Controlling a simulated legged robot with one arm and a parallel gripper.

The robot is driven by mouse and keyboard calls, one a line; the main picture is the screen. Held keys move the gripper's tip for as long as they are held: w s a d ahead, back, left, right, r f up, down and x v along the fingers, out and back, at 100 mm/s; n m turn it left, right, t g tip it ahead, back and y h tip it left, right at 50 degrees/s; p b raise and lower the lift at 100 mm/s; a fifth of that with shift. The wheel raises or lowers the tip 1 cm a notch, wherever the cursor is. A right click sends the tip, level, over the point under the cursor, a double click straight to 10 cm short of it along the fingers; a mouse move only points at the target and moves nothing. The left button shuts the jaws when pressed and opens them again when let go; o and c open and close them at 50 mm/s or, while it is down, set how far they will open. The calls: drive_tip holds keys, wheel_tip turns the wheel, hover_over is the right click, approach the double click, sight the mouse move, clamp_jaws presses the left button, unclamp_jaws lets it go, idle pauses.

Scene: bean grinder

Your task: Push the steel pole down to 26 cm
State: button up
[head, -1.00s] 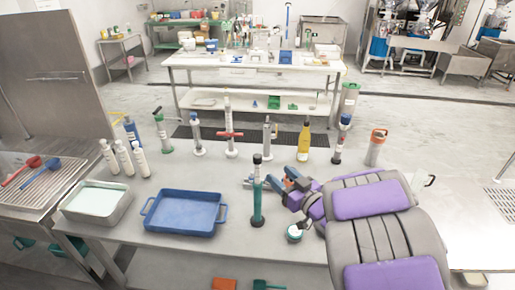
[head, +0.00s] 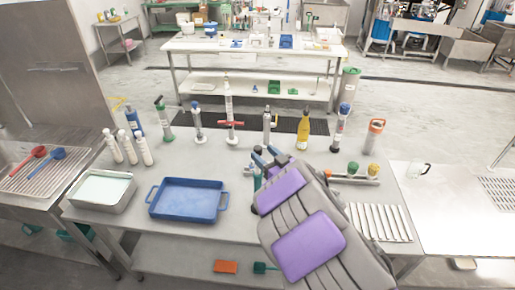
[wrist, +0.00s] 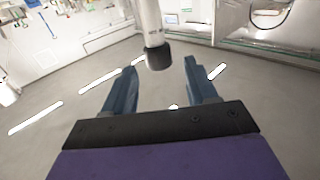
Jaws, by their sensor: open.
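In the wrist view a pale grey steel pole (wrist: 149,20) with a dark cap (wrist: 158,58) comes in from the top edge. The cap shows between the fingertips of my gripper (wrist: 160,68). The blue fingers are open, with a gap on both sides of the cap; I cannot tell how far the cap is in depth. In the head view my gripper (head: 264,156) is above the middle of the steel table. A sliver of a green tool body (head: 257,183) shows beside it; my arm hides the rest. No height mark is readable.
A blue tray (head: 188,200) and a metal pan (head: 103,190) stand on the left of the table (head: 215,160). Several upright cylinders, among them a yellow one (head: 303,132), stand along the back. A slatted rack (head: 378,222) lies right of my arm.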

sight(261, 150)
drive_tip(key=shift+b+x, duration=0.35)
drive_tip(key=shift+x, duration=1.85)
clamp_jaws()
